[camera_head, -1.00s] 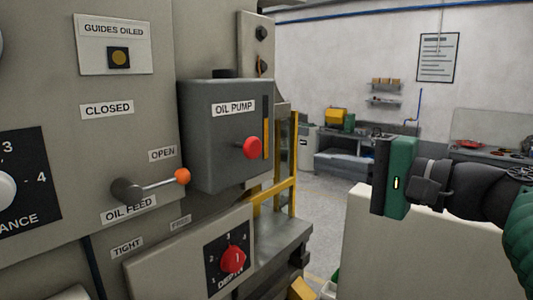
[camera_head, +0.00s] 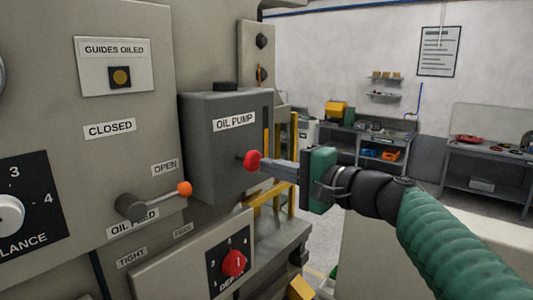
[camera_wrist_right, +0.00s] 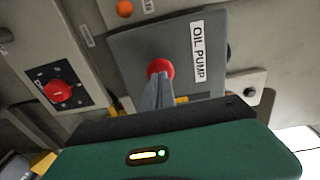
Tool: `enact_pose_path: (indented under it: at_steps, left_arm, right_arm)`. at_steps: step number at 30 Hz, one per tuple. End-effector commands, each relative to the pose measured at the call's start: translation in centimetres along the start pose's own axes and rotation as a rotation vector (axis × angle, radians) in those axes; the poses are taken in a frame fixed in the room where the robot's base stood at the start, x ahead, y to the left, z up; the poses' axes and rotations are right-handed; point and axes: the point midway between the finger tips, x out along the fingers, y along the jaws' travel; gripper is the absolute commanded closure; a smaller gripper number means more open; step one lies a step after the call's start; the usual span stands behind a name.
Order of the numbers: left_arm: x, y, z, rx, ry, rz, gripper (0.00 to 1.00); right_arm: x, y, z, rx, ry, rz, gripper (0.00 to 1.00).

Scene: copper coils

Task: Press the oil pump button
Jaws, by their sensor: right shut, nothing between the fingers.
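The oil pump button is a red knob (camera_head: 253,161) on the front of a grey box (camera_head: 215,165) labelled OIL PUMP. In the wrist view the red button (camera_wrist_right: 160,69) shows just beyond my fingertips. My right gripper (camera_head: 266,164) is shut and empty, coming in from the right with its fingers pointing at the button. In the head view the fingertips overlap the button's right edge; they appear at or touching it, but whether it is pushed in I cannot tell. In the wrist view the fingers (camera_wrist_right: 158,94) cover the button's lower part. My left gripper is not in view.
An oil feed lever with an orange tip (camera_head: 184,188) sticks out left of the box. A red depth knob (camera_head: 234,262) is below. A yellow rail (camera_head: 292,160) stands behind the gripper. Workbenches (camera_head: 490,160) are far back.

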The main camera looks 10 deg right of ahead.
Motion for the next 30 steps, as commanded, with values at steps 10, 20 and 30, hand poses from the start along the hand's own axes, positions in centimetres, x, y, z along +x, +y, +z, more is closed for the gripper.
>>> enact_pose_path:
  at_steps: [10, 20, 30]
  left_arm:
    - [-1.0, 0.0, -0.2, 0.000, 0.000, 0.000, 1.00]
    - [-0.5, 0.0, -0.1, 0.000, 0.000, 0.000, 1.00]
    - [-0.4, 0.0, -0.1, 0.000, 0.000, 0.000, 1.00]
  right_arm:
    - [1.8, 0.0, -0.1, 0.000, 0.002, -0.001, 1.00]
    - [3.5, 0.2, 0.1, 0.001, -0.003, 0.001, 1.00]
    - [4.7, -0.1, 0.1, 0.001, 0.001, 0.000, 1.00]
